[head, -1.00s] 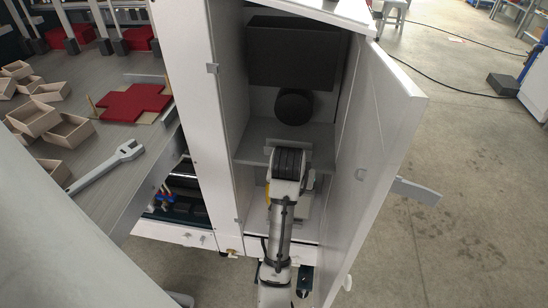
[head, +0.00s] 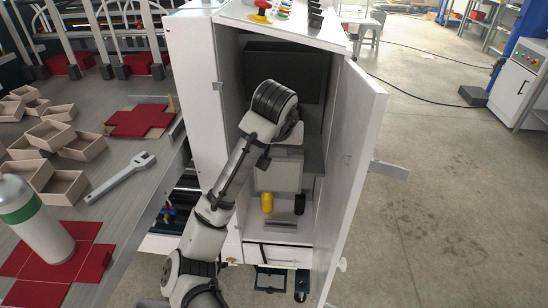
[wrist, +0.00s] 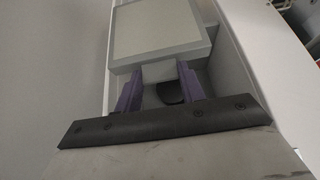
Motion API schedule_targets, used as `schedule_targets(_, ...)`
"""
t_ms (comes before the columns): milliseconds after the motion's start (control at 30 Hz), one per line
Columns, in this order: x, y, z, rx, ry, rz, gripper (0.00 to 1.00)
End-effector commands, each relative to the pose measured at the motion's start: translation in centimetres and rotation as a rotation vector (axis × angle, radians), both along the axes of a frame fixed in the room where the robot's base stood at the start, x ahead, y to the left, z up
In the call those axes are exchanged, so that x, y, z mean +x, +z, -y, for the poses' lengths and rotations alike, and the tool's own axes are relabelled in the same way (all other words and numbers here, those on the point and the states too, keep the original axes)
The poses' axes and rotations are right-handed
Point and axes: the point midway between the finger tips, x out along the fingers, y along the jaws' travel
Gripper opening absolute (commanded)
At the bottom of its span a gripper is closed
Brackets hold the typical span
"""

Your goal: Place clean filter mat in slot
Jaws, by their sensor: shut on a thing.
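A flat pale grey framed panel, which looks like the filter mat (wrist: 160,30), is in front of my gripper (wrist: 159,78) in the wrist view. My gripper's purple fingers are shut on a small grey block at the panel's near edge. In the head view the filter mat (head: 278,173) stands roughly upright inside the open white cabinet (head: 199,115), below my wrist. My fingers are hidden behind my arm there. I cannot clearly make out the slot.
A yellow cylinder (head: 267,203) and a black one (head: 299,204) stand on the cabinet floor, close below the panel. The open door (head: 352,175) bounds the right side. A bench (head: 125,200) with boxes and a wrench is on the left.

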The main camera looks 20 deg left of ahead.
Motion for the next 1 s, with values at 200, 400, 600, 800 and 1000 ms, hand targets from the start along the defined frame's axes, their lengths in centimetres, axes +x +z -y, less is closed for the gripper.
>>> schedule_targets(200, 3.3, -0.2, -0.6, -0.005, 0.000, -0.002, 0.04)
schedule_targets(400, 7.3, 0.3, -2.0, -0.002, 0.000, -0.003, 0.04)
schedule_targets(600, 11.8, 0.5, -3.4, 0.001, 0.003, -0.003, 0.04)
schedule_targets(800, 15.3, 0.4, -4.3, 0.001, 0.000, -0.001, 0.04)
schedule_targets(1000, 16.6, 0.2, -4.8, 0.000, 0.001, 0.000, 0.04)
